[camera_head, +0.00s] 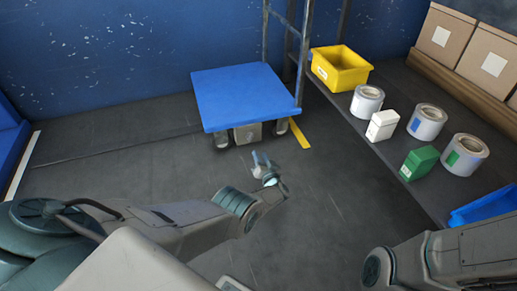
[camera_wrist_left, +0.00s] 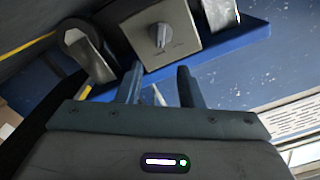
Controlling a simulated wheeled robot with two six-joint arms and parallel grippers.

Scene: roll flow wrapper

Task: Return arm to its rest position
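My left gripper (camera_head: 262,160) is held out over the grey floor, in front of the blue platform cart, with its arm coming in from the left. In the left wrist view its two fingers (camera_wrist_left: 160,78) stand apart with nothing between them, so it is open and empty. My right arm enters at the lower right of the head view. The right gripper itself does not show.
A blue platform cart (camera_head: 245,92) has a grey box (camera_head: 248,133) under it; a knob shows on that box in the left wrist view (camera_wrist_left: 162,36). At right, a dark shelf (camera_head: 384,150) bears a yellow bin (camera_head: 340,70), several rolls, a white carton (camera_head: 382,125) and a green carton (camera_head: 419,163).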

